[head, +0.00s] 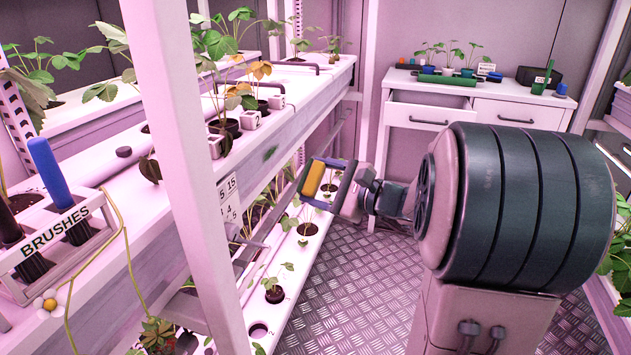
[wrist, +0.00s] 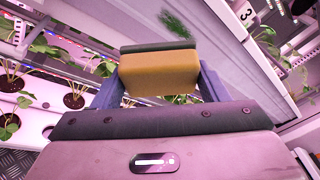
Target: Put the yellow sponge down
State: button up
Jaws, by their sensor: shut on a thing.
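The yellow sponge (head: 314,178) is a small block with a dark green layer on one face. My gripper (head: 325,180) is shut on it and holds it in the air beside the front of the left rack, above the lower shelf. In the wrist view the sponge (wrist: 158,74) sits between the two blue-grey fingers of my gripper (wrist: 158,84), its dark layer on the upper side. Nothing seems to touch the sponge apart from the fingers.
The left rack's upper trough (head: 150,190) holds seedlings and a brush holder (head: 55,240). A green smear (head: 270,153) marks its front face. A lower trough (head: 290,262) holds plants. A white cabinet (head: 480,103) with an open drawer stands at the back. The metal floor (head: 365,290) looks clear.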

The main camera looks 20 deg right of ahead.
dwell(0.3)
jog(key=w+a+f+n+g+y, duration=0.1)
jog(key=a+f+n+g+y, duration=0.15)
jog(key=f, duration=1.05)
jog(key=w+a+f+n+g+y, duration=0.1)
jog(key=a+f, duration=0.3)
jog(key=f, duration=0.8)
notch_tip(320, 180, up, 17)
jog(key=p, duration=2.3)
jog(key=shift+s+d, duration=0.15)
jog(key=shift+d, duration=0.05)
